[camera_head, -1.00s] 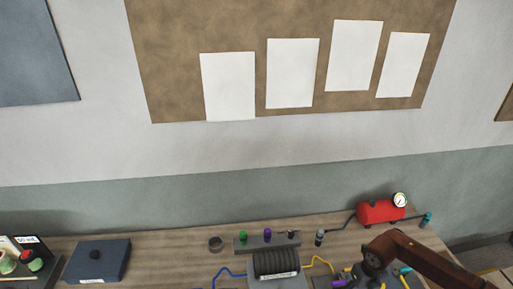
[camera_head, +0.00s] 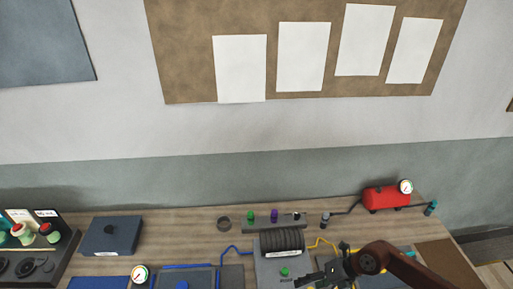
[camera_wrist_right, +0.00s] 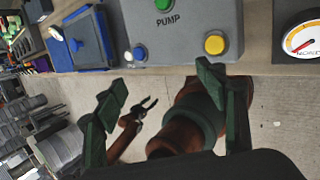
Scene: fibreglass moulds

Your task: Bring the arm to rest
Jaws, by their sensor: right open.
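My right arm comes in from the lower right in the head view. Its gripper (camera_head: 325,277) is at the bottom edge, over the bench front, right of the grey pump box (camera_head: 268,272). In the right wrist view its two dark green fingers (camera_wrist_right: 165,95) are wide apart with nothing between them. They are near the bench edge below the pump box (camera_wrist_right: 185,50). A small two-pronged dark piece on a brown link shows between the fingers, apparently my left gripper (camera_wrist_right: 145,108); its jaw state is unclear. The left arm does not show in the head view.
A large gauge (camera_wrist_right: 300,38) is right of the pump box. Floor lies below the edge.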

